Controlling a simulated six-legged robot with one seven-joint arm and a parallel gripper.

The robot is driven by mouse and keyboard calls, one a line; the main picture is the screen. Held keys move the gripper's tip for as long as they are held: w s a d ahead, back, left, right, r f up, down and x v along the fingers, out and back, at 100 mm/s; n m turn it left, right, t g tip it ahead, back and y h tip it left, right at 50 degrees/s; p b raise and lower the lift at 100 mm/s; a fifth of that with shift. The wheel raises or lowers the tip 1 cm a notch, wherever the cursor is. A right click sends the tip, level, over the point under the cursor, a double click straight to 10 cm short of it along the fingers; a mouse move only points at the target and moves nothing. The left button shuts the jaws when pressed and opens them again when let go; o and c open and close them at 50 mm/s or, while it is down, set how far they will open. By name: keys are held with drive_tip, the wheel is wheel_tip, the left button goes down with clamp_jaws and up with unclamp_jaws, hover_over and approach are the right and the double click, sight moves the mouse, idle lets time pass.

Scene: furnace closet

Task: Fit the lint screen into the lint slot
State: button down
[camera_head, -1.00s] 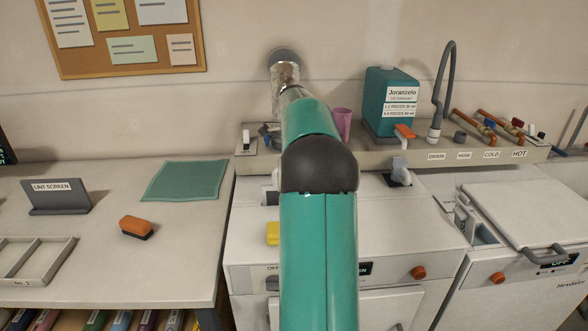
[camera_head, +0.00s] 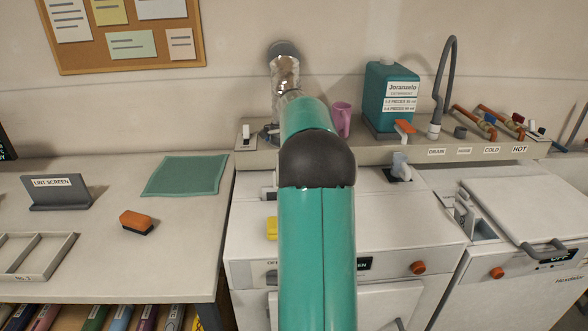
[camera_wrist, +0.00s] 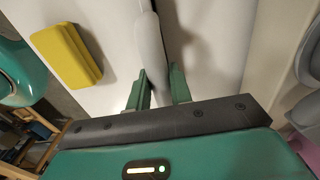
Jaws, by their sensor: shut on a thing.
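My gripper (camera_wrist: 158,90) shows in the wrist view, its green fingers shut on a pale, rounded bar that seems to be the lint screen (camera_wrist: 150,48). The stand labelled LINT SCREEN (camera_head: 60,196) on the left table is empty. I cannot make out the lint slot; my arm covers the middle of the white machine (camera_head: 400,215).
A yellow block (camera_wrist: 66,55) is left of the held piece, also seen on the machine in the head view (camera_head: 272,228). A shelf (camera_head: 375,152) behind bears a teal detergent jug (camera_head: 388,95) and a pink mug (camera_head: 342,118). An orange brush (camera_head: 136,222) lies on the table.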

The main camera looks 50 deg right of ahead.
drive_tip(key=shift+f, duration=1.8)
drive_tip(key=c, duration=1.2)
unclamp_jaws()
drive_tip(key=shift+o, duration=0.2)
drive_tip(key=shift+r, duration=0.1)
drive_tip(key=shift+r, duration=3.9)
